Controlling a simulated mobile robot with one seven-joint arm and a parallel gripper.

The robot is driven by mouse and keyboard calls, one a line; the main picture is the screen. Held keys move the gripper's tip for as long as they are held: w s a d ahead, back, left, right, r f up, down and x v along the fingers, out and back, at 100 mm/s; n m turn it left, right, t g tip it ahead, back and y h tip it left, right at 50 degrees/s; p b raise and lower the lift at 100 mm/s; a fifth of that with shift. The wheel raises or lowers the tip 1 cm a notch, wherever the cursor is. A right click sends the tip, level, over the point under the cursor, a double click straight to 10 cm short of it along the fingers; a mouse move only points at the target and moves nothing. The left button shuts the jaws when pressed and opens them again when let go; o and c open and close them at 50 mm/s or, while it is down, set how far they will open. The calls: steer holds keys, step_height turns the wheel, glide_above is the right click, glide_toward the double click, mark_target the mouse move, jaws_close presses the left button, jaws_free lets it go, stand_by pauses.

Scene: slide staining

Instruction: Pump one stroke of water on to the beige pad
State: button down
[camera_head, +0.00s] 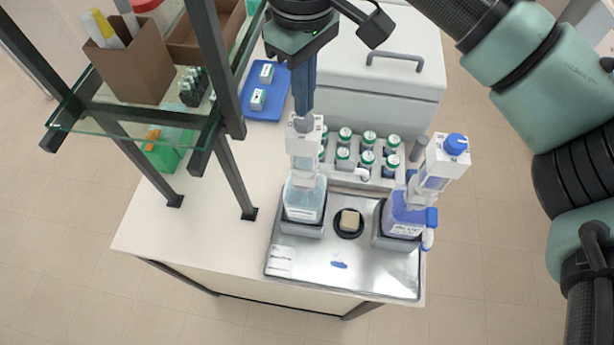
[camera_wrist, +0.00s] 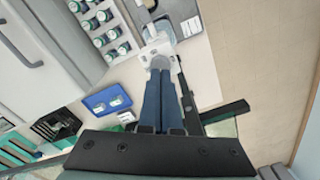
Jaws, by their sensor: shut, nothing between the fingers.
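The beige pad (camera_head: 349,220) sits on a round black holder on the metal tray (camera_head: 345,275). To its left stands a bottle of pale, clear liquid (camera_head: 304,203) with a white pump head (camera_head: 304,148) and grey knob. To its right is a bottle of blue-violet liquid (camera_head: 402,218) with a blue-capped pump (camera_head: 446,160). The labels are too small to read. My gripper (camera_head: 304,115) is shut, pointing down at the left bottle's grey knob, its tips at or just above it; contact is unclear. In the wrist view, my gripper (camera_wrist: 159,78) meets the grey knob (camera_wrist: 160,63). The wrist view hides the pad.
A rack of green-capped vials (camera_head: 367,160) stands behind the bottles. A white box with a handle (camera_head: 390,75) is at the back. A glass shelf on dark posts (camera_head: 230,150) stands close on the left, near my gripper. A blue tray (camera_head: 265,95) lies behind it.

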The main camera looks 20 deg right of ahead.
steer(key=shift+r+p, duration=2.3)
steer(key=shift+r, duration=0.2)
